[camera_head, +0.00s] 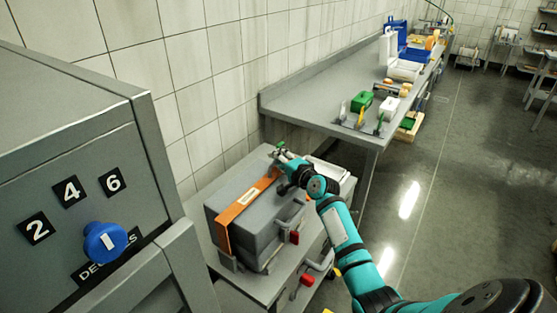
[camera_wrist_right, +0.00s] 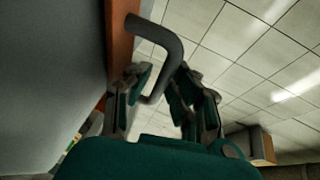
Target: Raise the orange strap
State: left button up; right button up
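The orange strap (camera_head: 245,207) runs over the top of a grey case (camera_head: 235,195) and down its side. In the right wrist view the strap (camera_wrist_right: 121,45) is a vertical orange band, with a grey curved handle (camera_wrist_right: 172,45) standing out from it. My right gripper (camera_head: 279,156) is at the far end of the strap, above the case's back edge. In the right wrist view my right gripper (camera_wrist_right: 162,72) has its fingers apart, with the lower part of the handle between them. I cannot tell whether they touch it. My left gripper is out of view.
The case sits on a low grey cabinet (camera_head: 265,288) with red-handled latches. A grey machine with a blue knob (camera_head: 104,241) stands at the left. A long metal table (camera_head: 310,107) holding several items runs along the tiled wall.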

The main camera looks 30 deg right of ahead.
grip_shut()
dwell(0.3)
